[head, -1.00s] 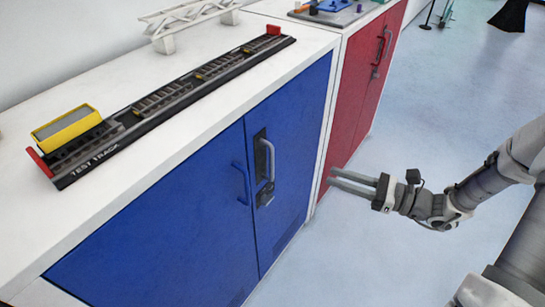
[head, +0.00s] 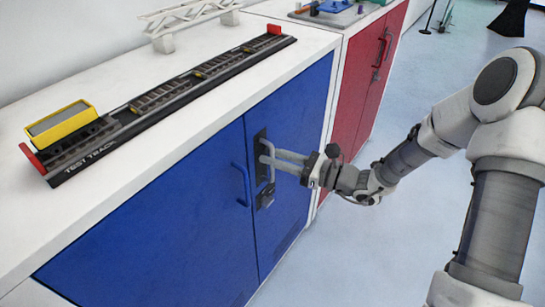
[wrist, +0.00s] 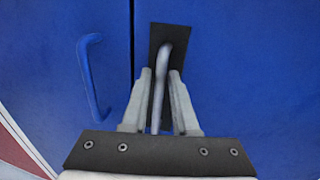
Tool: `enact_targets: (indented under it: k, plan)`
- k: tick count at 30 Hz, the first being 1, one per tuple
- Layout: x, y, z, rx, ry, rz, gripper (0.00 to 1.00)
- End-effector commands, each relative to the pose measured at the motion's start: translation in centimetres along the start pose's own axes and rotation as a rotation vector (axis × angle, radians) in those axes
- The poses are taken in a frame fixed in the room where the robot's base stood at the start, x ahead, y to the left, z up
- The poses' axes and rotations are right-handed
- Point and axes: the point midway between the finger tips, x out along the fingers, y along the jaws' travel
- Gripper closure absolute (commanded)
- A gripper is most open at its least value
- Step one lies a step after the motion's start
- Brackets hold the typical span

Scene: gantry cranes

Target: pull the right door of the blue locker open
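The blue locker's right door (head: 302,115) is shut, level with the left door (head: 150,220). It carries a grey bar handle (head: 268,152) on a black plate, also in the wrist view (wrist: 161,60). A grey latch-like piece (head: 265,198) hangs below the handle. My gripper (head: 264,153) is at the handle. In the wrist view my gripper (wrist: 161,76) has one finger on each side of the upright bar, with narrow gaps showing, so it looks open around it. Whether a finger touches the bar is unclear.
The left door has a blue handle (head: 242,184). A red locker (head: 352,90) stands beyond, to the right. The white top (head: 215,110) bears a test track (head: 170,100) with a yellow wagon (head: 62,124). The floor (head: 430,80) before the lockers is open.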

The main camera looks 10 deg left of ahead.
Motion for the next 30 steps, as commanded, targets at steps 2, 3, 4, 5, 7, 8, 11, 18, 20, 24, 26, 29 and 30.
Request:
enact_targets:
  k: [2,3,4,5,7,8,11,18,20,24,26,29,30]
  plan:
    - [0.37,0.04,-0.02,0.000,0.000,0.001,0.73]
    - [0.44,0.03,-0.01,0.000,0.000,0.001,0.73]
    - [0.47,0.03,0.00,0.000,0.000,0.001,0.73]
    - [0.49,0.02,0.00,0.000,0.000,0.001,0.73]
    - [0.48,0.02,0.01,0.000,0.000,0.001,0.73]
    - [0.47,0.02,0.01,0.000,0.000,0.001,0.73]
    - [0.46,0.02,0.01,0.000,0.000,0.001,0.78]
    - [0.43,0.02,0.01,0.000,0.000,0.001,1.00]
    - [0.43,0.01,0.01,0.000,0.000,0.000,1.00]
    - [0.42,0.01,0.01,0.000,0.000,0.001,1.00]
    - [0.42,0.01,0.01,0.000,0.000,0.000,1.00]
    - [0.42,0.01,0.00,0.000,0.000,0.001,1.00]
    - [0.42,0.01,0.00,0.000,0.000,0.001,1.00]
